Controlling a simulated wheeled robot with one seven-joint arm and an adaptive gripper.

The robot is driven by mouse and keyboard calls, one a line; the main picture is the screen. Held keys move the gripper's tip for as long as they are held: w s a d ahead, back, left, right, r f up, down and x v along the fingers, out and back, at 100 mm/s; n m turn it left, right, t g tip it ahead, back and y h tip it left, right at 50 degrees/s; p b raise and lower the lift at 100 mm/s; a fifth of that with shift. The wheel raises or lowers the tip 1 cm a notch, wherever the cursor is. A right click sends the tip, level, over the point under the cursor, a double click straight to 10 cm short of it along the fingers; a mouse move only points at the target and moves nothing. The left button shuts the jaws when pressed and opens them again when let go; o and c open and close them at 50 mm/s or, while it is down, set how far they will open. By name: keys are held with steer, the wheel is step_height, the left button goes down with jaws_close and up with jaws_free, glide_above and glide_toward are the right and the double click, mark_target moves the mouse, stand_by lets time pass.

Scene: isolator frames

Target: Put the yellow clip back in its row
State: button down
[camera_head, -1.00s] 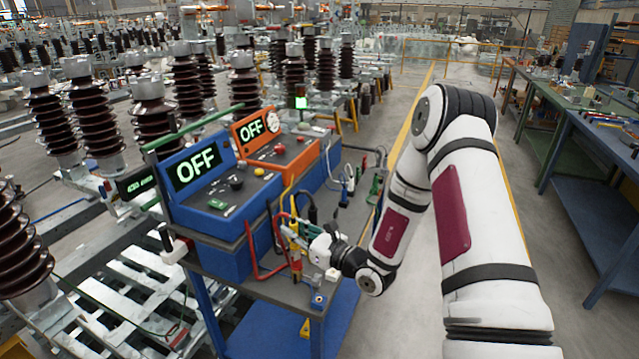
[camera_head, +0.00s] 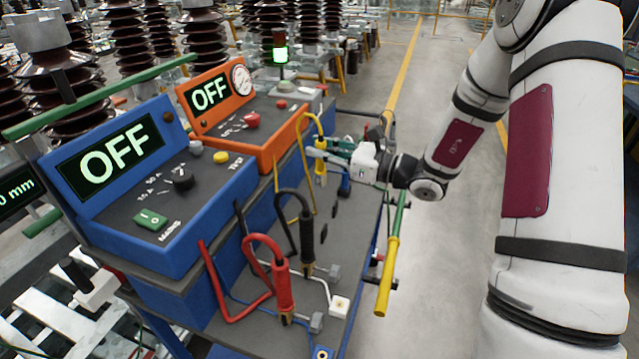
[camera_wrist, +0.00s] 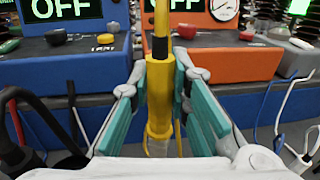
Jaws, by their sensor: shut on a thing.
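The yellow clip (camera_head: 320,172) is upright between the teal finger pads of my gripper (camera_head: 327,150), beside the front right corner of the orange box. In the wrist view the clip (camera_wrist: 160,100) stands between both pads of my gripper (camera_wrist: 162,115), which is shut on it. Its yellow cable loops up and back toward the orange box. The clip's lower tip is not clear. The black clip (camera_head: 307,240) and the red clip (camera_head: 284,287) stand in a row on the grey shelf (camera_head: 345,235), nearer the front.
The blue box (camera_head: 185,215) and the orange box (camera_head: 255,125) both read OFF. Red and black cables loop beside the row. A green-and-yellow rod (camera_head: 390,260) hangs along the cart's right side. The floor to the right is clear.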

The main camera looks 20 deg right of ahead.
mark_target(322, 168)
steer(key=b, duration=0.1)
steer(key=f+n+g+y+b, duration=0.1)
steer(key=b, duration=0.1)
steer(key=shift+w+g, duration=0.3)
steer(key=f+n+g+y+b, duration=0.1)
steer(key=b, duration=0.3)
steer(key=shift+s, duration=0.35)
steer(key=s+n+g+b, duration=0.1)
steer(key=b, duration=0.1)
steer(key=f+g+y+b, duration=0.1)
steer(key=b, duration=0.1)
steer(key=shift+s+a+f+n+b, duration=0.1)
steer(key=shift+s+f+n+b, duration=0.2)
steer(key=shift+s+n+b, duration=0.1)
steer(key=shift+s+f+n+g+y+b, duration=0.35)
steer(key=shift+s+g+b, duration=0.1)
steer(key=shift+g+b, duration=0.25)
steer(key=shift+s, duration=0.2)
steer(key=shift+f+b, duration=1.15)
steer(key=shift+f, duration=1.8)
steer(key=shift+p, duration=1)
